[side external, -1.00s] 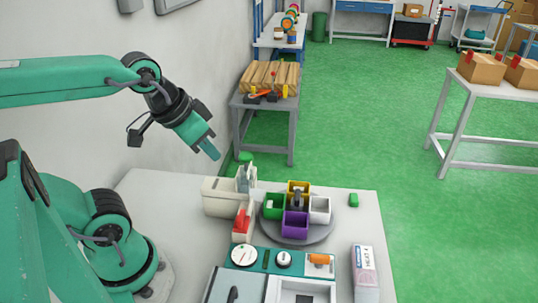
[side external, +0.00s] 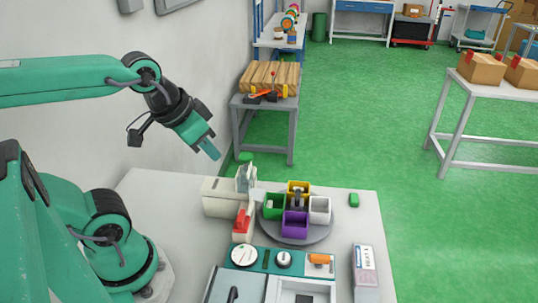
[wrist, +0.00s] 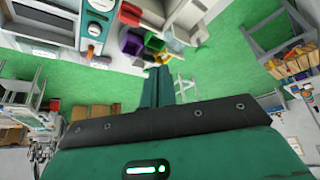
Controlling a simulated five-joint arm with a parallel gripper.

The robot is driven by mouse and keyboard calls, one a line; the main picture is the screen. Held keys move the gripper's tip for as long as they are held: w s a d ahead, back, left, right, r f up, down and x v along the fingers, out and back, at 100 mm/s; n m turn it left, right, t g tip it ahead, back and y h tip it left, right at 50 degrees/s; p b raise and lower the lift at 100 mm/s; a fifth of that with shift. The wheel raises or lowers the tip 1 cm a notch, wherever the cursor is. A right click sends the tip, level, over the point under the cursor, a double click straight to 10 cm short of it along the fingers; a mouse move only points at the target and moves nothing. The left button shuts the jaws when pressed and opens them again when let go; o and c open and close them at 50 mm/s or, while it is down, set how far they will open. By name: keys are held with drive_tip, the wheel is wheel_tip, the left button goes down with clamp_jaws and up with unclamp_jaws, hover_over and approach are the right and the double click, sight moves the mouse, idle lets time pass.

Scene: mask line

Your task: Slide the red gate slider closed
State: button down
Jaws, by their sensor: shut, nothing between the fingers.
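The red gate slider (side external: 242,219) sits on the cream gate housing (side external: 216,198), on the table left of the round turntable. A clear upright panel (side external: 245,178) stands at the back of the housing. My gripper (side external: 213,153) is shut and empty, in the air above and behind the left part of the table, well apart from the slider. In the wrist view my gripper (wrist: 159,72) points toward the colored bins. From these views I cannot tell exactly how far along its track the slider sits.
A grey turntable (side external: 268,235) carries green (side external: 273,205), yellow (side external: 303,187), white (side external: 320,209) and purple (side external: 294,223) bins. A teal control panel (side external: 266,261) with knobs lies in front. A labelled box (side external: 365,270) stands at right. The table's left part is clear.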

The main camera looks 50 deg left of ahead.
idle(0.4)
drive_tip(key=c, duration=1.5)
unclamp_jaws()
drive_tip(key=shift+w+d+f, duration=0.1)
drive_tip(key=n+g, duration=0.6)
drive_tip(key=n, duration=0.3)
hover_over(241, 215)
drive_tip(key=shift+f, duration=3.5)
drive_tip(key=shift+f, duration=0.1)
drive_tip(key=shift+f, duration=3.8)
